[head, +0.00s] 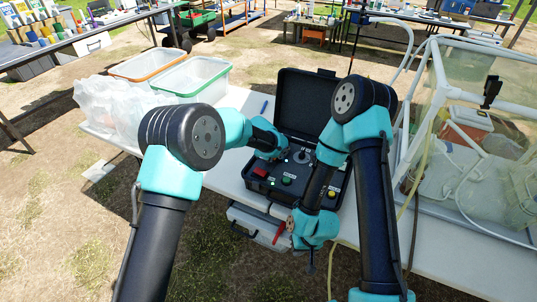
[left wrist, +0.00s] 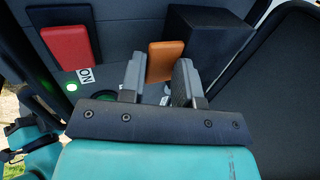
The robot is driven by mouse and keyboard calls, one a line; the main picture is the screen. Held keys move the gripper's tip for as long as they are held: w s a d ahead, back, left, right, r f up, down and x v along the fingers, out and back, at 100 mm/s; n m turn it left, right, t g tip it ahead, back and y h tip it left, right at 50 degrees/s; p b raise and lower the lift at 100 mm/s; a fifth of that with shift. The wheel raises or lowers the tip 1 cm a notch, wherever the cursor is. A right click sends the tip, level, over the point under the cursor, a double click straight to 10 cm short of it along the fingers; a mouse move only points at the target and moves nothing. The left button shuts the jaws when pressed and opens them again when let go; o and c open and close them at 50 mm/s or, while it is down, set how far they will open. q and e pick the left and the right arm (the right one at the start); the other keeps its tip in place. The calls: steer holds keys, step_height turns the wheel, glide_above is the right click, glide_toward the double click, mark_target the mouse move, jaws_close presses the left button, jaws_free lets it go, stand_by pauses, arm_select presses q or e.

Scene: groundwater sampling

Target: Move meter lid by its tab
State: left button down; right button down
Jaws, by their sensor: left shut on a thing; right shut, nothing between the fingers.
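The meter is a black case (head: 329,195) on the white table, its large lid (head: 307,100) standing open at the back. Its panel carries red, green and yellow controls. My left gripper (left wrist: 158,78) is over the left part of the panel and is shut on an orange tab (left wrist: 166,60), seen between and beyond its fingertips in the left wrist view. A black block (left wrist: 206,50) adjoins the tab. In the head view my left arm hides the tab. My right gripper (head: 311,262) is shut and empty, low in front of the case's front edge; its fingers are small there.
A red block (left wrist: 70,46) and a lit green lamp beside an ON label are near the tab. Two clear bins (head: 192,76) and plastic bags (head: 112,105) stand left. A clear-walled, white-framed enclosure (head: 480,80) stands close on the right. A blue pen lies behind my left arm.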

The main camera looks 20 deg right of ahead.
arm_select(q)
steer(key=c, duration=1.2)
jaws_free()
steer(key=shift+s+a+f, duration=0.1)
steer(key=shift+a+f, duration=0.05)
steer(key=shift+f, duration=0.4)
steer(key=shift+s+a+f, duration=0.1)
steer(key=shift+f, duration=0.4)
steer(key=shift+c, duration=0.2)
steer(key=w+d+v, duration=0.1)
steer(key=v, duration=1.8)
steer(key=shift+r, duration=0.35)
